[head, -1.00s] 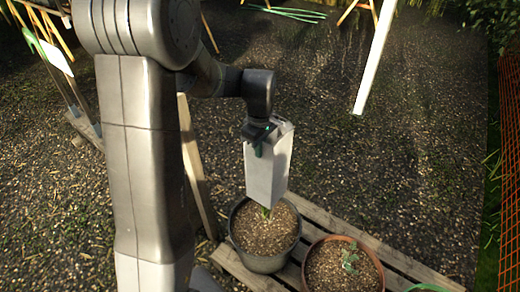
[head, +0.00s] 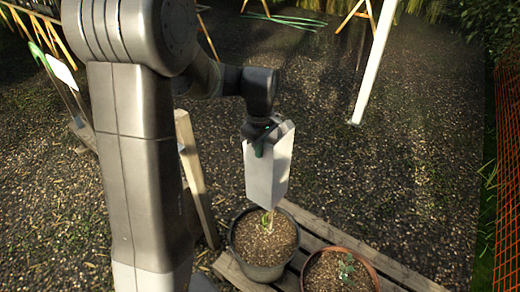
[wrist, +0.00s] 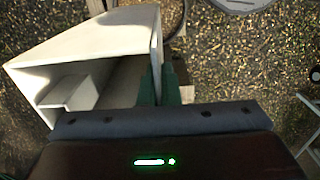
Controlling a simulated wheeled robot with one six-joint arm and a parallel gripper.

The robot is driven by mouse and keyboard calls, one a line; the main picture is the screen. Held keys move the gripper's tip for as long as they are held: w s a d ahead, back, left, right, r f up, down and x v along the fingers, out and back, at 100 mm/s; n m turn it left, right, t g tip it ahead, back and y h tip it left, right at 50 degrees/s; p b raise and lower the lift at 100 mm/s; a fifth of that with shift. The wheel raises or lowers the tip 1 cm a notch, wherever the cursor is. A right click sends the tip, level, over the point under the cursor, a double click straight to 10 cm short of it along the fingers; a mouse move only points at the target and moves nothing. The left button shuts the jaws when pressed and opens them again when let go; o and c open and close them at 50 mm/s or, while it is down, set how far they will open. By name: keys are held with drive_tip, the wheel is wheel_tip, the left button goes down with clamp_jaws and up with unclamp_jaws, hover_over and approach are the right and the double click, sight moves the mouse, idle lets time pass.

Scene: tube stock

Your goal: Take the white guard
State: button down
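The white guard (head: 266,172) is a tall hollow box-shaped sleeve. It hangs upright in the head view, above a dark pot (head: 262,272) with a small plant (head: 267,222). My gripper (head: 262,140) is at the guard's top rim. In the wrist view the guard (wrist: 90,38) shows its open end at the left. The green fingers of my gripper (wrist: 158,85) are closed on its right wall. The plant's stem shows below the guard's lower end. The guard's lower end appears clear of the soil.
A terracotta pot (head: 373,270) with a small plant stands at the right on a wooden pallet (head: 330,233). A wooden post (head: 195,170) leans beside my arm. A white post (head: 375,65) stands farther back. Orange netting (head: 508,170) runs along the right. Gravel lies open between.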

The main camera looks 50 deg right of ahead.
drive_tip(key=shift+r+p, duration=2.85)
drive_tip(key=shift+r, duration=1.25)
